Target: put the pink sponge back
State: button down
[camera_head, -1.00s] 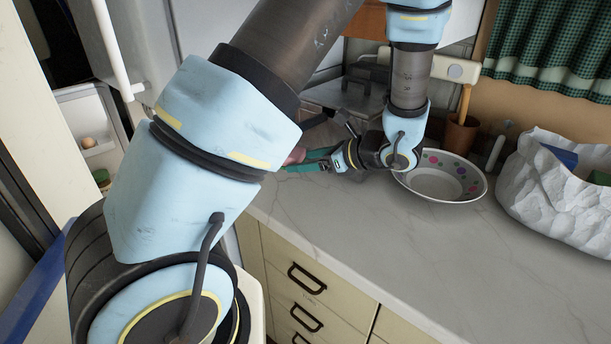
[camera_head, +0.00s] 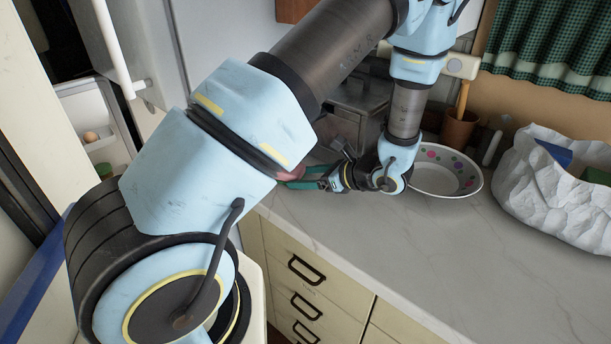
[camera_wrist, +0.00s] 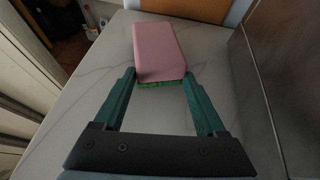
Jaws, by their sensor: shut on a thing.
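The pink sponge (camera_wrist: 160,50) has a green underside at its near end. It lies between the tips of my gripper (camera_wrist: 158,76) in the wrist view, which is shut on its near end. The rest of the sponge sticks out beyond the fingertips. In the head view, a small part of the sponge (camera_head: 291,174) shows at the teal fingers of my gripper (camera_head: 298,181), low over the left part of the worktop. My arm hides the rest of it. I cannot tell whether the sponge touches the worktop.
On the marble worktop (camera_head: 420,240) stand a dotted bowl (camera_head: 440,186), a brown pot (camera_head: 459,130) and a crumpled white bag (camera_head: 560,195). A metal appliance (camera_head: 355,112) stands behind my gripper. Drawers (camera_head: 305,285) are below. The front right worktop is clear.

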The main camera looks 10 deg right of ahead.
grip_release()
jog(key=shift+f, duration=0.1)
